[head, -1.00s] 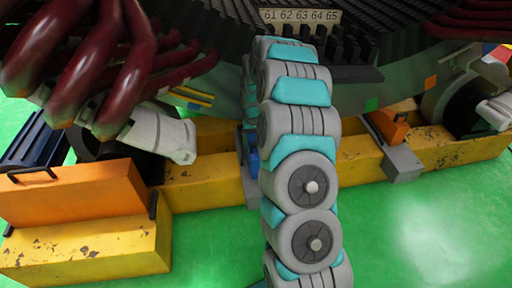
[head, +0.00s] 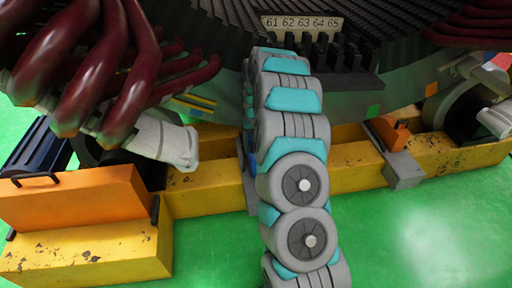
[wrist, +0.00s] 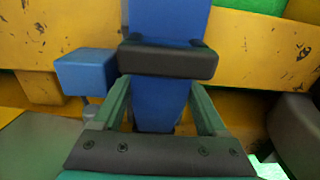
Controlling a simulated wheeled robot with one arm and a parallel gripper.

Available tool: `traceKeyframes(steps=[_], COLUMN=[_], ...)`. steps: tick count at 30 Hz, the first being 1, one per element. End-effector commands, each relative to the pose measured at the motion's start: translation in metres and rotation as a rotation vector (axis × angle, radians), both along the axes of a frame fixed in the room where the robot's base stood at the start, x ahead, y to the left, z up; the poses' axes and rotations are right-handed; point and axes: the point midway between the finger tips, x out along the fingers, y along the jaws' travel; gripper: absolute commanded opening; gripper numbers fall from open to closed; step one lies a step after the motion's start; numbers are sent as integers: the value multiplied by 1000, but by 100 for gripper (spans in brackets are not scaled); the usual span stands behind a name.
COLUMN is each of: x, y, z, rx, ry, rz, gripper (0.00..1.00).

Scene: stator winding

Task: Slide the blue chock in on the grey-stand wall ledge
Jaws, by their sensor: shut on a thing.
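In the wrist view my gripper (wrist: 160,92) has its two green fingers on either side of a long blue piece, which I take to be the blue chock (wrist: 164,20), and is shut on it. A dark bar (wrist: 168,61) crosses the blue piece; I cannot tell whether it belongs to the piece or the gripper. A smaller blue block (wrist: 85,73) sits to the left, apart from the fingers. In the head view my arm hides the gripper and most of what it holds. I cannot make out the wall ledge clearly.
A yellow beam (head: 205,190) runs behind my arm. A grey stand (head: 403,168) with an orange block (head: 390,132) is at right. An orange box (head: 75,198) lies at left. Dark red coils (head: 125,70) hang above left. Green floor is clear at lower right.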

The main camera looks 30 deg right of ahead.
Motion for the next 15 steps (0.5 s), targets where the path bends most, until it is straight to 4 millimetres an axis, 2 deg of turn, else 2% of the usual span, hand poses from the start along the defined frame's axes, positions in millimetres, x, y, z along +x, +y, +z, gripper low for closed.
traceKeyframes(steps=[15], x=[18], y=[-5], z=[1], rx=[0], ry=[-1], rz=[-1], gripper=[8])
